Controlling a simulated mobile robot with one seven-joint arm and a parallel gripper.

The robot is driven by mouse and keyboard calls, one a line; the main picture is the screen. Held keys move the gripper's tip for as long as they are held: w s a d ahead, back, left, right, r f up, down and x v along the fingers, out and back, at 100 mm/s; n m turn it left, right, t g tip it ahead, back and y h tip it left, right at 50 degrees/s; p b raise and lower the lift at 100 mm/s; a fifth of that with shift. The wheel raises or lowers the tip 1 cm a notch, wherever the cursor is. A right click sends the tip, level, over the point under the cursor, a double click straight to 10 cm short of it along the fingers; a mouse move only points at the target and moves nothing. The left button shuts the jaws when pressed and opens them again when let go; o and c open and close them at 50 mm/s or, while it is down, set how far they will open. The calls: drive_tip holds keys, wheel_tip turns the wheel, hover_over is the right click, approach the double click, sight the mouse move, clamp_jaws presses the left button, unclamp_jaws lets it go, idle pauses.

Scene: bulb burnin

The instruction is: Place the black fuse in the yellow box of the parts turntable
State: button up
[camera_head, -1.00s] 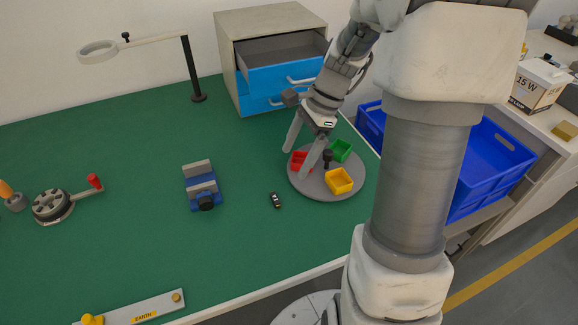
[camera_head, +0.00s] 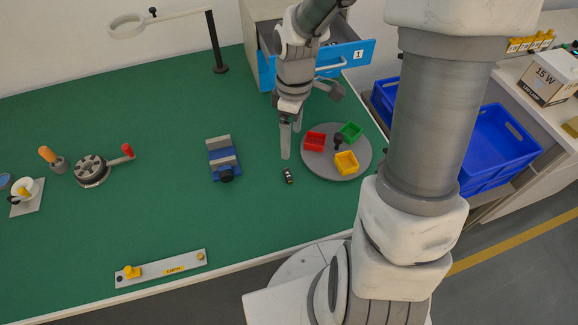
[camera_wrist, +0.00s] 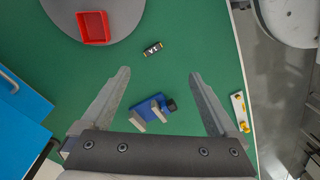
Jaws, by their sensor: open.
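The black fuse (camera_head: 288,176) lies on the green bench top, left of the parts turntable (camera_head: 347,172). In the wrist view the fuse (camera_wrist: 152,49) is a small dark cylinder with pale markings, beyond my fingertips and between their lines. The turntable is a grey disc with a yellow box (camera_head: 346,162), a red box (camera_head: 314,141) and a green box (camera_head: 351,131) around a dark centre knob. The yellow box looks empty. My gripper (camera_head: 291,142) is open and empty, pointing down above the bench, just behind the fuse in the head view.
A blue vise (camera_head: 223,158) stands left of the fuse. Behind my arm is a cabinet with an open blue drawer (camera_head: 345,56). Bare bench lies in front of the fuse.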

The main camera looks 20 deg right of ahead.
drive_tip(key=a+r+n+p, duration=0.2)
drive_tip(key=n, duration=0.4)
drive_tip(key=n+b, duration=0.1)
drive_tip(key=b, duration=0.3)
hover_over(285, 175)
drive_tip(key=shift+t+h, duration=0.3)
drive_tip(key=f, duration=1.2)
drive_tip(key=shift+s+a, duration=0.15)
drive_tip(key=shift+s, duration=0.25)
drive_tip(key=shift+w+d+f+b, duration=0.1)
drive_tip(key=shift+w+f+b, duration=0.1)
drive_tip(key=shift+f, duration=1.3)
drive_tip(key=shift+w+d+f+b, duration=0.1)
drive_tip(key=shift+w+f, duration=0.1)
drive_tip(key=shift+f, duration=1.25)
